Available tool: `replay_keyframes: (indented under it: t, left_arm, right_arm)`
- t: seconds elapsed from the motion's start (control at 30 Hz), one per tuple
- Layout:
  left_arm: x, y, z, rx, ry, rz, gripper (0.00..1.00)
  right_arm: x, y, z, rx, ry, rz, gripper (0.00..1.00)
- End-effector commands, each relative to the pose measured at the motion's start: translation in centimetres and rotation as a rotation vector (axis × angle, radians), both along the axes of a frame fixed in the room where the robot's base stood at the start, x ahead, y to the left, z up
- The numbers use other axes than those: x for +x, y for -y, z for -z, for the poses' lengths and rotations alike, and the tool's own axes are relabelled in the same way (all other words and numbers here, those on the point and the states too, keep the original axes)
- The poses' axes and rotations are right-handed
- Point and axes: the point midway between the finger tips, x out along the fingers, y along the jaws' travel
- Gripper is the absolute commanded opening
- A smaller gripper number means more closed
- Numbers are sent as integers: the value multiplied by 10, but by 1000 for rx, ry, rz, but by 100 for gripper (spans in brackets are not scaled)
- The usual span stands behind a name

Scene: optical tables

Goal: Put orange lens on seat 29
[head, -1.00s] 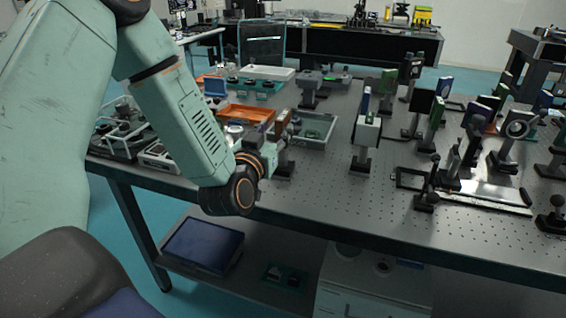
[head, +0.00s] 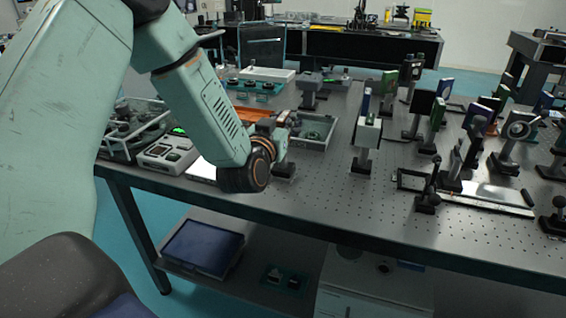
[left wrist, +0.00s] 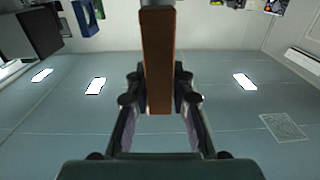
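My left gripper (head: 284,130) is over the left part of the optical table (head: 300,205), beside the grey-green tray. In the left wrist view my left gripper (left wrist: 160,92) has its fingers against both sides of an orange-brown upright slab, which looks like the orange lens (left wrist: 157,55) seen edge-on. The lens is hard to make out in the head view, where the gripper and wrist cover that area. No seat number is readable, so I cannot tell which is seat 29. My right gripper is not in view.
An orange tray (head: 246,112) and a grey-green tray (head: 318,142) lie near the gripper. A device with a green screen (head: 166,153) stands to the left. A white-faced mount (head: 367,133) stands right of the trays, with several optics beyond. The front middle of the table is bare.

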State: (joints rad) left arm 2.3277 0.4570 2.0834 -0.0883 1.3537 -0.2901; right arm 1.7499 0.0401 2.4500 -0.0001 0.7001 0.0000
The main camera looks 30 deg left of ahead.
Motion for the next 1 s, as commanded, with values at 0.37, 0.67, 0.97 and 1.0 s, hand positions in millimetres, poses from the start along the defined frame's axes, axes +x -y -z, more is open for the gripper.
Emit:
replay_keyframes:
  t: [0.37, 0.67, 0.97, 1.0]
  left_arm:
    - [0, 0, 0, 0, 0, 0, 0]
    - [0, 0, 0, 0, 0, 0, 0]
    - [0, 0, -3, 1, 5, 0, 0]
    - [0, 0, -6, 0, 5, -1, 0]
  right_arm:
    - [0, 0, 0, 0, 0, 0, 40]
    - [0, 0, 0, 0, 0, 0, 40]
    - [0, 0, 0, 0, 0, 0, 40]
    - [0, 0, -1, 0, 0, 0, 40]
